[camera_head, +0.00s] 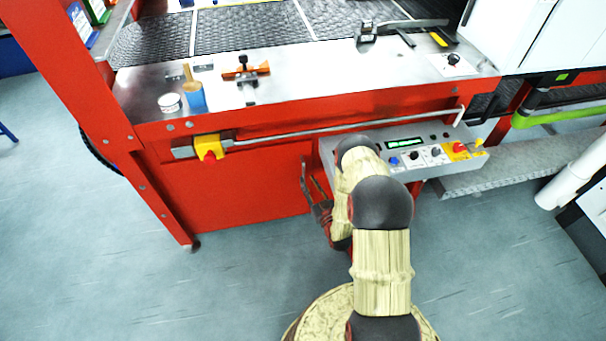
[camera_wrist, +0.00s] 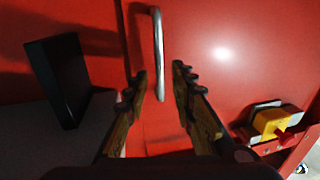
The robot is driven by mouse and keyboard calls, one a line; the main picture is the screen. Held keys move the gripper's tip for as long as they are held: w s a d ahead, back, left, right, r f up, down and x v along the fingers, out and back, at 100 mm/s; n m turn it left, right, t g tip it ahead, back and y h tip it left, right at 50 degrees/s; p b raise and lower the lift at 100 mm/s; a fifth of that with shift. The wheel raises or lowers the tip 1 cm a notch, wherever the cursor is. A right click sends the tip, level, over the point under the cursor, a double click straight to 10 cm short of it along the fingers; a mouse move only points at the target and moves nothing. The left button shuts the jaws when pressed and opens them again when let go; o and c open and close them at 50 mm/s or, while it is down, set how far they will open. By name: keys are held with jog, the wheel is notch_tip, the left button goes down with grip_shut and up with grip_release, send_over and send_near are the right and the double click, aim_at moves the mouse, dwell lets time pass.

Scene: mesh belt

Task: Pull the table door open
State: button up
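The red door panel of the table (camera_head: 235,185) is flush with the red frame and looks shut. In the wrist view the red door (camera_wrist: 215,55) carries a slim silver bar handle (camera_wrist: 158,50), upright in the picture. My gripper (camera_wrist: 160,80) is open, with one finger on each side of the handle's lower part. The handle looks nearer the left finger; I cannot tell whether they touch or how deep the fingers reach. In the head view my gripper (camera_head: 312,184) is in front of the door, and my arm partly hides that area.
A yellow-and-red switch (camera_head: 208,147) sits on the frame and shows in the wrist view (camera_wrist: 275,122). A grey control box (camera_head: 410,150) juts out beside my arm. A long rail (camera_head: 330,128) runs above the door. The floor (camera_head: 240,280) in front is clear.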

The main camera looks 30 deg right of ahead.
aim_at(304, 174)
jog(key=w, duration=0.2)
jog(key=w+b, duration=0.1)
jog(key=w, duration=0.2)
jog(key=shift+w+d+b, duration=0.25)
jog(key=shift+w+b, duration=0.1)
jog(key=shift+w, duration=0.05)
jog(key=shift+c, duration=1.2)
jog(key=c, duration=0.4)
grip_shut()
